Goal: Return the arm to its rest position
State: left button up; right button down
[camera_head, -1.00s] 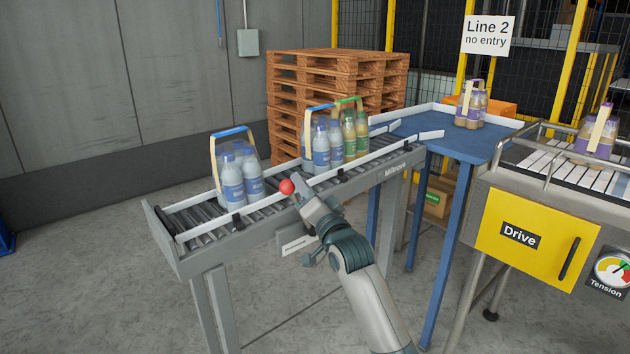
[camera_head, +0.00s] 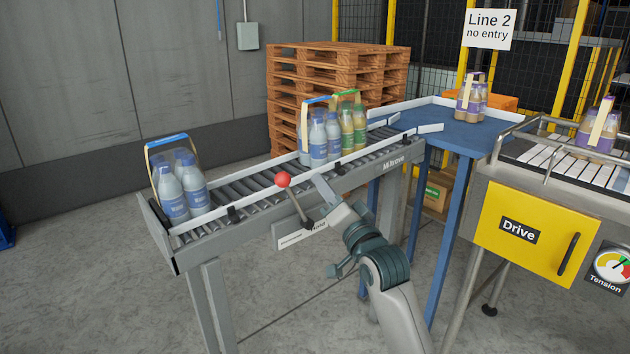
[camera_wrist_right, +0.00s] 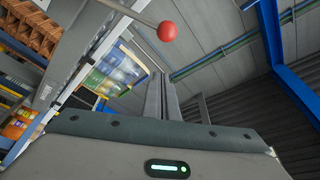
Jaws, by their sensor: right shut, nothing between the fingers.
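My right gripper (camera_head: 320,187) is shut and empty, beside the roller conveyor (camera_head: 250,188). It is just right of a lever with a red ball knob (camera_head: 283,180) and looks apart from it. In the right wrist view, the shut fingers (camera_wrist_right: 162,97) point away below the red knob (camera_wrist_right: 167,31). My right arm reaches in from the bottom of the head view. My left gripper is not in view.
A blue-labelled bottle pack (camera_head: 180,190) stands at the conveyor's left end. Blue and green packs (camera_head: 333,135) stand farther up it. A blue table (camera_head: 445,130) and yellow Drive panel (camera_head: 525,232) are at right. Pallets (camera_head: 335,80) stand behind.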

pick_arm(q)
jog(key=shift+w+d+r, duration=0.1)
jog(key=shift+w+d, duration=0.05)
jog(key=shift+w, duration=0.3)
pick_arm(e)
jog(key=shift+s+d+f, duration=0.1)
jog(key=shift+s+d, duration=0.05)
jog(key=shift+s, duration=0.4)
